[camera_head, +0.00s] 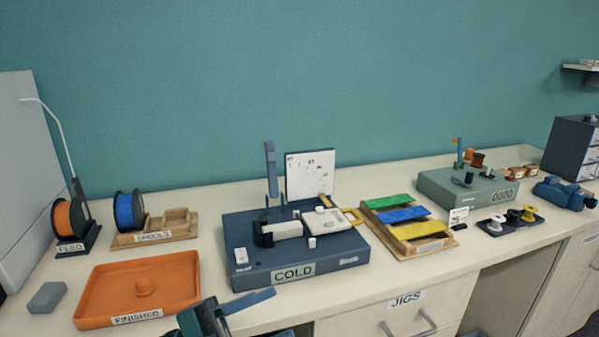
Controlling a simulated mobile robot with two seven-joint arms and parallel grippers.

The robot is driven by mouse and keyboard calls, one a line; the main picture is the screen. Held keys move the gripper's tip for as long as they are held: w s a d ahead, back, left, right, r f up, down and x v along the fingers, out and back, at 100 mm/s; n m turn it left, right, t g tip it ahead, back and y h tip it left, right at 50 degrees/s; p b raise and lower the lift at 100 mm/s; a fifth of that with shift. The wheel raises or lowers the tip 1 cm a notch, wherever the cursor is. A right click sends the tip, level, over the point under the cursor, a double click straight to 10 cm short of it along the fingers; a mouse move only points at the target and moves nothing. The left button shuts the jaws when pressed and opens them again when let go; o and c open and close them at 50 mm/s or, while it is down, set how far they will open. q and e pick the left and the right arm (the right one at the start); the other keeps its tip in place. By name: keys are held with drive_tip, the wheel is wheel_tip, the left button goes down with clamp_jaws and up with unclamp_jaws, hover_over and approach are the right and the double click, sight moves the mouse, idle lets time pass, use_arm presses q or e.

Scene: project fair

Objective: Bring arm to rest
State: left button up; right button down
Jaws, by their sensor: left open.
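My left gripper (262,313) shows at the bottom edge, in front of the bench's front edge. Its jaws are open with nothing between them, and its lower part is cut off by the frame. It is apart from the dark blue machine labelled COLD (335,263) behind it and to the right of the orange FINISHED tray (187,291). My right gripper is out of view.
Spool stands (155,237), a rack of coloured strips (402,216) and a green-grey device (466,190) stand further back. A JIGS drawer (405,318) is below the benchtop.

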use_arm(q)
drive_tip(key=s+a+f+n+t+y+p, duration=0.1)
drive_tip(key=a+f+n+t+y, duration=0.3)
drive_tip(key=f+n+y, duration=0.4)
drive_tip(key=s+a+f+n+t+y+p, duration=0.1)
drive_tip(key=a+f+n+t+y, duration=0.3)
drive_tip(key=f+n+y, duration=0.4)
wheel_tip(320, 180, down, 4)
drive_tip(key=s+a+n, duration=0.1)
drive_tip(key=n, duration=0.4)
drive_tip(key=shift+s, duration=0.2)
drive_tip(key=s+f+g, duration=0.1)
drive_tip(key=s+f, duration=0.2)
drive_tip(key=s+f+n+g+y, duration=0.1)
drive_tip(key=s+f+g, duration=0.1)
drive_tip(key=f, duration=0.1)
drive_tip(key=shift+s+a, duration=0.2)
drive_tip(key=shift+s, duration=0.2)
drive_tip(key=shift+c, duration=0.4)
